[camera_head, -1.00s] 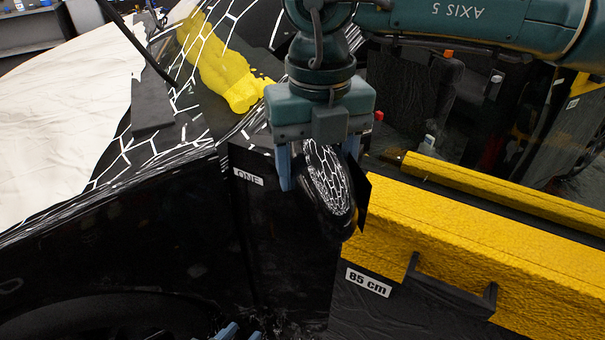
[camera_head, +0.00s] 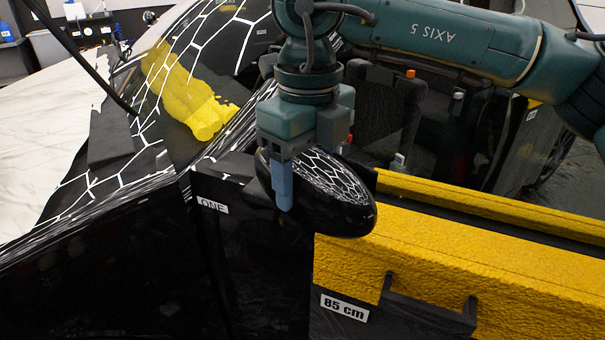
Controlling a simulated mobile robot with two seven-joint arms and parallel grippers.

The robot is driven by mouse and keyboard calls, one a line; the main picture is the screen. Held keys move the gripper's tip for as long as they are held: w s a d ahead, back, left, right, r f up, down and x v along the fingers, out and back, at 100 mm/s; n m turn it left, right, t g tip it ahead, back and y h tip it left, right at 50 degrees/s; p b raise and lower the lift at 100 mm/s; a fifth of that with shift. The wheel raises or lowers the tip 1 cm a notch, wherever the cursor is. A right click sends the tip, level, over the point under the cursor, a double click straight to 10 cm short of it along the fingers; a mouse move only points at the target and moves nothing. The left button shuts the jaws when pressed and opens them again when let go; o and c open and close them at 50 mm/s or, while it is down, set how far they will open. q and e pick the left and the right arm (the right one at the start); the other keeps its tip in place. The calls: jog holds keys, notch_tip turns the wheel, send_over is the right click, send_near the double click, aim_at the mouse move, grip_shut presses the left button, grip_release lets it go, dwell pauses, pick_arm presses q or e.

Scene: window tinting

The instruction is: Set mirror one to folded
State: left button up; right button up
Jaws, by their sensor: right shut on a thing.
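Mirror one (camera_head: 335,195) is a glossy black side mirror with a white net pattern on its upper shell. It sits at the front corner of the yellow-topped door, near a small label reading ONE (camera_head: 213,205). It sticks out from the car toward the lower right. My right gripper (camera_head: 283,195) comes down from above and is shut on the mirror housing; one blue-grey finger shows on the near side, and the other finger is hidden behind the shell. My left gripper is not in view.
The yellow door top (camera_head: 430,240) runs to the right, with a dark handle and an 85 cm label (camera_head: 344,307) below it. The windshield (camera_head: 185,95) with a yellow patch is behind. A white sheet (camera_head: 35,150) lies at left.

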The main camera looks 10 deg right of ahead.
jog(key=shift+r, duration=0.1)
jog(key=o, duration=1.4)
notch_tip(320, 180, up, 13)
jog(key=shift+r+p, duration=0.1)
jog(key=shift+p, duration=0.25)
